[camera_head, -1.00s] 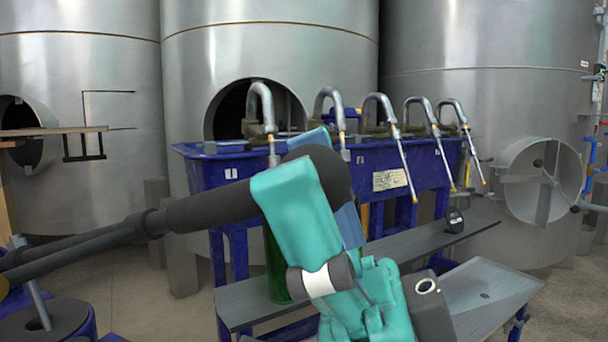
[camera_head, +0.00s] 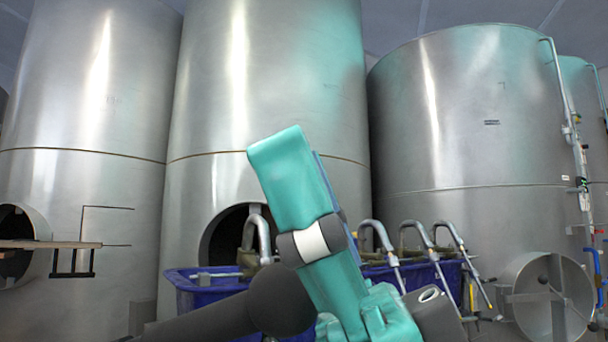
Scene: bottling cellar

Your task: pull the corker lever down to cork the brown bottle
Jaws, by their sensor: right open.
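The brown bottle, the corker and its lever are not in view. My right arm crosses the lower middle of the head view, with a teal upper part and a dark forearm that runs to the lower left. Only a small dark bit of my right gripper (camera_head: 128,338) shows at the bottom edge, and its fingertips are cut off. It is open, and I see nothing held in it. My left gripper is not in view.
A blue filling trough (camera_head: 205,292) stands behind my arm, partly hidden, with several curved metal spouts (camera_head: 377,232). Large steel tanks (camera_head: 265,90) fill the background. A round hatch (camera_head: 540,300) juts from the right tank. A small shelf (camera_head: 60,245) projects at the left.

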